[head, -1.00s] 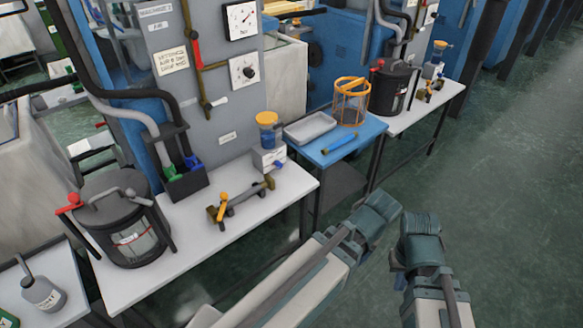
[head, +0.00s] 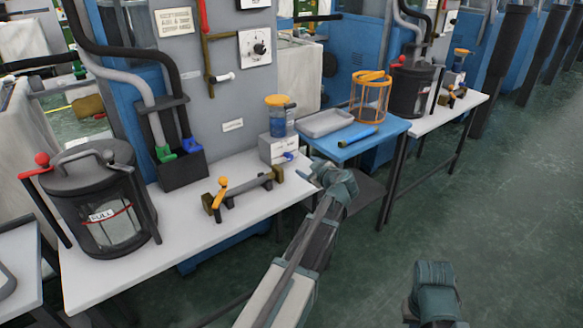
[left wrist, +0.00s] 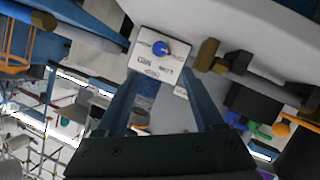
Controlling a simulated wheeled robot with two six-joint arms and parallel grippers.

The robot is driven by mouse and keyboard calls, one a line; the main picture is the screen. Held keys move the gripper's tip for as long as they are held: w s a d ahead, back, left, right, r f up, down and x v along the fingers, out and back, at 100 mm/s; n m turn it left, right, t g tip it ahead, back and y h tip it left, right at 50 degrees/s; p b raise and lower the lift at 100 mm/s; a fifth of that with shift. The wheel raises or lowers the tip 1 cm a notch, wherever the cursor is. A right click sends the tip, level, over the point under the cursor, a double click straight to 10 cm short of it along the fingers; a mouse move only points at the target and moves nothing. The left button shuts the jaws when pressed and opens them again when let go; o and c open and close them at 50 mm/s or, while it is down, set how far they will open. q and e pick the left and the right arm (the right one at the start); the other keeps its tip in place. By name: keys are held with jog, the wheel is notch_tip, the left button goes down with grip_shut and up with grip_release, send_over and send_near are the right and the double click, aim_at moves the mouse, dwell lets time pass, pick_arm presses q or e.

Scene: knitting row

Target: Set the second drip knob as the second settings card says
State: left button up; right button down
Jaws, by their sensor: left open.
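A white drip box (head: 278,147) with an amber-lidded jar of blue liquid (head: 277,115) stands at the right end of the near white table. Its blue knob (head: 290,156) is on the front. In the left wrist view the blue knob (left wrist: 161,48) shows on a labelled face, upside down; the labels are too small to read surely. My left gripper (head: 314,170) is just in front of the box. Its two fingers are apart and empty (left wrist: 163,76), with the knob beyond their tips. A settings card (head: 174,21) hangs on the grey panel, its text unreadable.
A brass-ended bar with a yellow lever (head: 222,188) lies left of the box. A dark canister (head: 105,205) stands farther left. A blue table (head: 350,150) with a grey tray (head: 325,123) and an orange cage (head: 370,98) is to the right. The floor at right is clear.

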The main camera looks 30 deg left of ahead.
aim_at(291, 158)
pick_arm(q)
jog(key=b+x, duration=0.4)
jog(key=x, duration=0.8)
jog(key=shift+w, duration=0.1)
jog(key=shift+b+x, duration=0.3)
jog(key=shift+x, duration=0.55)
jog(key=shift+r, duration=0.1)
jog(key=shift+c, duration=0.2)
grip_shut()
